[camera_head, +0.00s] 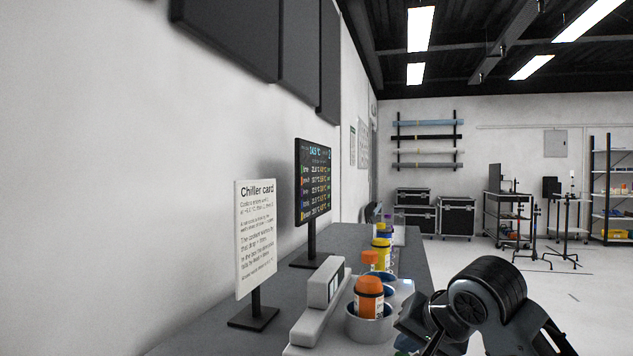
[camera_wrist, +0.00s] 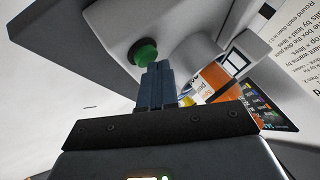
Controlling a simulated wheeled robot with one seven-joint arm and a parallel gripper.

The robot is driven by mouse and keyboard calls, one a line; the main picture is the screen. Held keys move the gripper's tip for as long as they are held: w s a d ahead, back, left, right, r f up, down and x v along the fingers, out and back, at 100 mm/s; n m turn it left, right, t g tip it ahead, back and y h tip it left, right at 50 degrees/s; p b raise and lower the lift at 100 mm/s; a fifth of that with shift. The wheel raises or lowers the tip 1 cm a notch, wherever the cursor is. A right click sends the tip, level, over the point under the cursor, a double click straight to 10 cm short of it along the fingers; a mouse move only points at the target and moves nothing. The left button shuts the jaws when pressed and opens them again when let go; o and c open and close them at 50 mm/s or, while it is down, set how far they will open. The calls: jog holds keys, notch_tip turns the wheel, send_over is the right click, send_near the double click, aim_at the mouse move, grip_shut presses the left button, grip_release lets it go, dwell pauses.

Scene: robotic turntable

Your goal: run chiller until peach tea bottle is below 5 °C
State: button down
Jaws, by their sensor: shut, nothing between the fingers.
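The chiller (camera_head: 325,310) is a pale grey unit on the dark table, with bottles standing in a row of round cups. An orange bottle (camera_head: 369,298) stands in the nearest cup; in the wrist view its orange label (camera_wrist: 214,78) is partly cut off, so I cannot confirm that it is the peach tea. A display (camera_head: 314,182) behind lists coloured rows with temperatures, too small to read surely. A green button (camera_wrist: 146,52) sits on the chiller. My gripper (camera_wrist: 156,70) is shut and empty, its fingertips close to the button; I cannot tell if they touch.
A white chiller card (camera_head: 256,235) stands on the table (camera_head: 200,335) at the left, by the wall. Further bottles, among them a yellow one (camera_head: 381,249), stand behind. Black cases (camera_head: 457,217) and carts are far off across open floor.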

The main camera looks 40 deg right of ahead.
jog(key=shift+r+p, duration=0.3)
jog(key=shift+r, duration=0.05)
notch_tip(320, 180, up, 6)
jog(key=p, duration=0.6)
dwell(0.8)
